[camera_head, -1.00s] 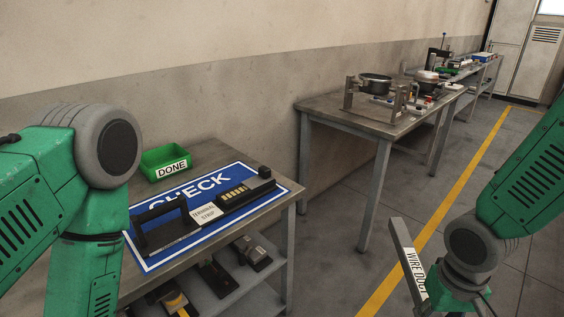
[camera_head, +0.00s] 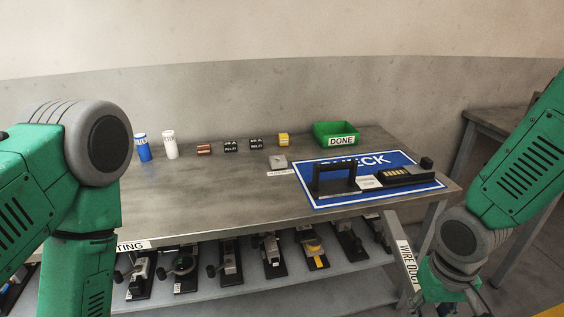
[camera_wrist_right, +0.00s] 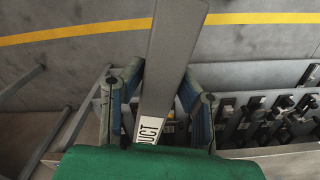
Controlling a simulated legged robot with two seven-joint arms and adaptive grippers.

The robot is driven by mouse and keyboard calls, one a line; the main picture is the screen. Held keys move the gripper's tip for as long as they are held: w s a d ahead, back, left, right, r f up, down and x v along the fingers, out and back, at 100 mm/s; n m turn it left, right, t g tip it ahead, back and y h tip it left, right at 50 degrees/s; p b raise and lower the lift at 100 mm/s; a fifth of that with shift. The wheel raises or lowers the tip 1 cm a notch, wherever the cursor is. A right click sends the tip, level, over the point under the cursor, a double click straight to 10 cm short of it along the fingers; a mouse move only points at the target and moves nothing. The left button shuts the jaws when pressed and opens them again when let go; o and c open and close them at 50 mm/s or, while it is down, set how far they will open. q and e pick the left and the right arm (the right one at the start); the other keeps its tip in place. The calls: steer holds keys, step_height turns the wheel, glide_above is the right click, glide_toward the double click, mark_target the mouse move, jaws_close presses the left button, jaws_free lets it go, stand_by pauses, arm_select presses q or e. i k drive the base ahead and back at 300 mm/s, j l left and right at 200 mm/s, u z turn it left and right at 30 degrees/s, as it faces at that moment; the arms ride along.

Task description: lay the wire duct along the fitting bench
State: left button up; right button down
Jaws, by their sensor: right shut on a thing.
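The wire duct (camera_head: 403,255) is a long grey bar with a white label. It also shows in the right wrist view (camera_wrist_right: 174,50), running away between the fingers. My right gripper (camera_wrist_right: 157,95) is shut on it and holds it in front of the bench's right end, at the lower right of the head view. The fitting bench (camera_head: 220,208) is a grey-brown table with a partly hidden label ending in "TING" on its front edge. My left arm comes in at the left of the head view, but its gripper is out of frame.
A blue CHECK mat (camera_head: 320,202) with a black fixture lies on the bench's right part. A green DONE bin (camera_head: 336,131), small blocks and two cylinders (camera_head: 156,147) stand along the back. The middle front is clear. Several tools sit on the lower shelf (camera_head: 345,288).

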mark_target(170, 177)
steer(key=i+j+u, duration=0.55)
steer(key=u, duration=0.15)
steer(key=i+j+u, duration=0.15)
steer(key=i+u, duration=0.2)
steer(key=i+j, duration=0.2)
steer(key=i, duration=0.3)
